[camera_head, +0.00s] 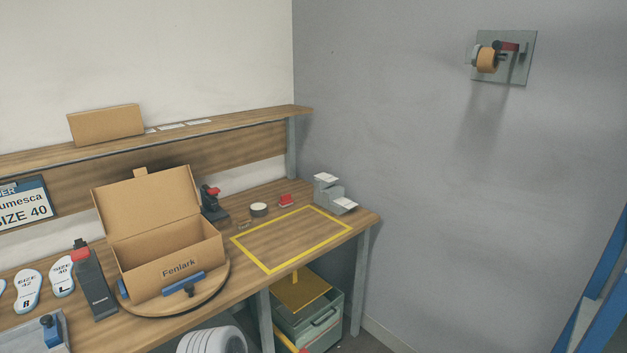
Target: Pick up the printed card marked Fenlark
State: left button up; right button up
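No card that I can read as Fenlark shows. Small white cards (199,122) lie flat on the upper shelf, too small and slanted to read. More white cards lie on the grey stepped stand (335,193) at the right end of the bench, one on its top step (326,177) and one on its low step (346,203); their print is not legible. The open cardboard box (168,255) bears the word Fenlark on its front and stands with its lid up on a round wooden turntable (215,290). Neither of my grippers is in view.
A yellow-outlined area (292,238) on the bench is empty. A round tin (259,209), a red item (286,200) and a black tool with a red top (212,203) stand behind it. Insoles (62,277) lie left. A closed box (106,124) sits on the shelf.

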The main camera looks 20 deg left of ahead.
aim_at(323, 175)
jog(key=u, duration=0.35)
jog(key=i, duration=1.9)
jog(key=u, duration=0.1)
